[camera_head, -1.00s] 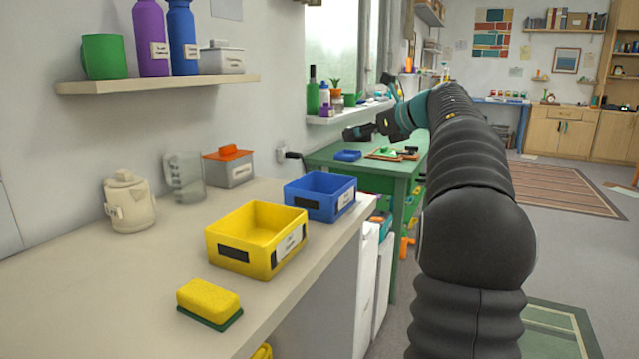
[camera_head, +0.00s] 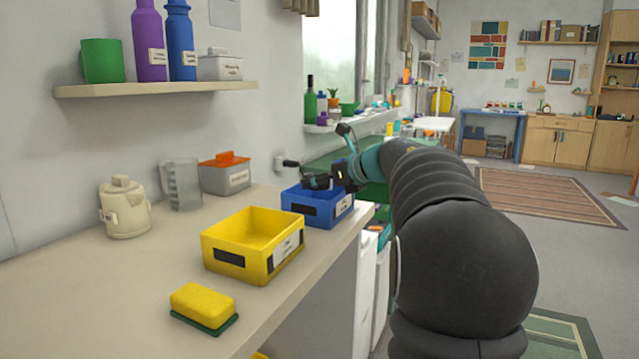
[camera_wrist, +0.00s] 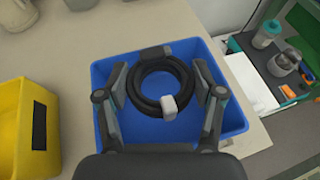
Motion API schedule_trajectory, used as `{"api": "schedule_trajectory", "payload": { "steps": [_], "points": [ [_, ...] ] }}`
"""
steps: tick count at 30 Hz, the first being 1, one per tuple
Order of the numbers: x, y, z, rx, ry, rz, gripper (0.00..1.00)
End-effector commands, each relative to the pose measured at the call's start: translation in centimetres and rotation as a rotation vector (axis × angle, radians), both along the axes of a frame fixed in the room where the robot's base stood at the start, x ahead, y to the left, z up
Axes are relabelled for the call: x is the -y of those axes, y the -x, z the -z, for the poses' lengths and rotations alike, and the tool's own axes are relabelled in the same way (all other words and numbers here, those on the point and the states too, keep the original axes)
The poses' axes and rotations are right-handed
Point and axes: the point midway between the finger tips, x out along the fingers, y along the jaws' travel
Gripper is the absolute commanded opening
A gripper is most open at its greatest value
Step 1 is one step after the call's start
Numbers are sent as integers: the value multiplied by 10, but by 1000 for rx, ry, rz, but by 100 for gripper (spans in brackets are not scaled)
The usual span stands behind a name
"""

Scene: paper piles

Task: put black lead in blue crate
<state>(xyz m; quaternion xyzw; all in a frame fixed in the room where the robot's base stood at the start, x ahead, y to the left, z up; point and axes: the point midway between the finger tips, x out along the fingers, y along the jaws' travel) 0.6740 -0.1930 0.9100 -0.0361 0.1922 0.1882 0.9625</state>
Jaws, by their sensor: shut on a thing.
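The black lead (camera_wrist: 158,77) is a coiled black loop with a pale grey plug-like end. In the wrist view my gripper (camera_wrist: 160,92) is shut on it, with a finger on either side of the coil. The coil appears over the inside of the blue crate (camera_wrist: 104,75); its height above the crate floor cannot be told. In the head view the blue crate (camera_head: 333,213) stands near the counter's right edge, with my gripper (camera_head: 316,182) above its opening. The lead is hard to make out from my arm there.
A yellow crate (camera_head: 213,240) stands just left of the blue crate on the counter (camera_head: 110,285). A yellow sponge (camera_head: 203,304) lies in front. A kettle (camera_head: 124,210), a clear jug (camera_head: 181,186) and a grey box with an orange lid (camera_head: 225,177) stand along the wall.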

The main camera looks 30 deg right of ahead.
Motion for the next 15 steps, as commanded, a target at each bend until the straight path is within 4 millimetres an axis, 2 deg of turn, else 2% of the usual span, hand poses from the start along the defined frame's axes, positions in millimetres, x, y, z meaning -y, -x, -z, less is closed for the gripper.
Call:
{"api": "schedule_trajectory", "payload": {
  "steps": [15],
  "points": [
    [0, 0, 8, 1, 0, 0, 31]
  ]
}}
